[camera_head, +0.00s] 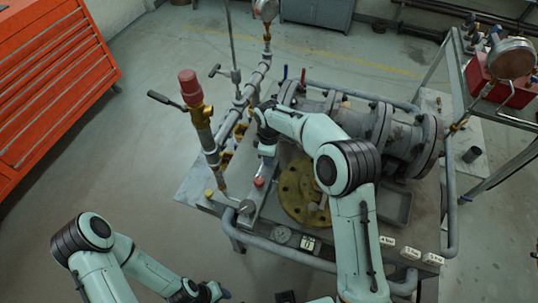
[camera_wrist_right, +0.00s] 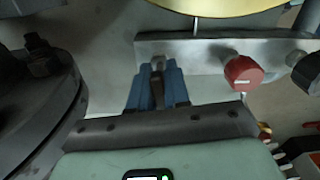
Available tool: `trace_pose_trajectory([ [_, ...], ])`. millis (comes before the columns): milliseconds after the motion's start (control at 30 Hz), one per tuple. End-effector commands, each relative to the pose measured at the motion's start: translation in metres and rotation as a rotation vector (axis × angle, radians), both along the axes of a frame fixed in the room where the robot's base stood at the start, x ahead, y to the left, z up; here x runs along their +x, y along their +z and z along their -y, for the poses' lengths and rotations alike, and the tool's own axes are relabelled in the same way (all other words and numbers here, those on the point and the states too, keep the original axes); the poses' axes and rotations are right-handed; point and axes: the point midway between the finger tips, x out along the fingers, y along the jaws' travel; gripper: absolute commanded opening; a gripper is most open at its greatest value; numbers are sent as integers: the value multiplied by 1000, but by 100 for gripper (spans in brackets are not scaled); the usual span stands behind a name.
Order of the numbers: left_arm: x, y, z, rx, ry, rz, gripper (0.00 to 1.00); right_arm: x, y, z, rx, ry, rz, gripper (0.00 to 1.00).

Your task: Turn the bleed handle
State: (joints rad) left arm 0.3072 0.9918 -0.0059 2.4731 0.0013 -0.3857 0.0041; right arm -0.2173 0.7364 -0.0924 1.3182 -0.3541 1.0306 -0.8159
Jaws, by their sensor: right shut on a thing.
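A grey metal bar (camera_head: 262,200) lies on the bench just left of the yellow round flange, with a red knob (camera_head: 259,182) on it. In the right wrist view the bar (camera_wrist_right: 200,52) also bears the red knob (camera_wrist_right: 242,73) and a black knob (camera_wrist_right: 306,74). My right gripper (camera_wrist_right: 157,75) has its blue fingers closed around a small dark handle (camera_wrist_right: 158,90) at the bar, apparently the bleed handle. In the head view my right gripper (camera_head: 267,152) hides this handle. My left gripper (camera_head: 218,292) is low at the bottom edge, away from the bench; its jaws are unclear.
The yellow flange (camera_head: 298,188) lies right of the bar. A large flanged pipe (camera_head: 383,125) stands behind it. An upright pipe with a red top (camera_head: 190,88) stands to the left. An orange cabinet (camera_head: 50,80) is far left.

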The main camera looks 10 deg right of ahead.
Motion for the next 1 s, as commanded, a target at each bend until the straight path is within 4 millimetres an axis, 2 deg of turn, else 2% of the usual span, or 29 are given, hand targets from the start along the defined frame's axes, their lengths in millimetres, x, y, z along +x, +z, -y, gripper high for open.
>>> trace_pose_trajectory([
  [333, 3, 4, 0, 0, 0, 3, 43, 1, 2, 0, -1, -135, 4, 0],
  [867, 3, 5, 0, 0, 0, 3, 43, 1, 2, 0, 0, -159, 4, 0],
  [900, 3, 5, 0, 0, 0, 3, 43, 1, 2, 0, 1, -159, 4, 26],
  [933, 3, 5, 0, 0, 0, 3, 43, 1, 2, 0, 1, -159, 4, 36],
  [1000, 3, 5, 0, 0, 0, 3, 43, 1, 1, 0, 0, -158, 4, 37],
])
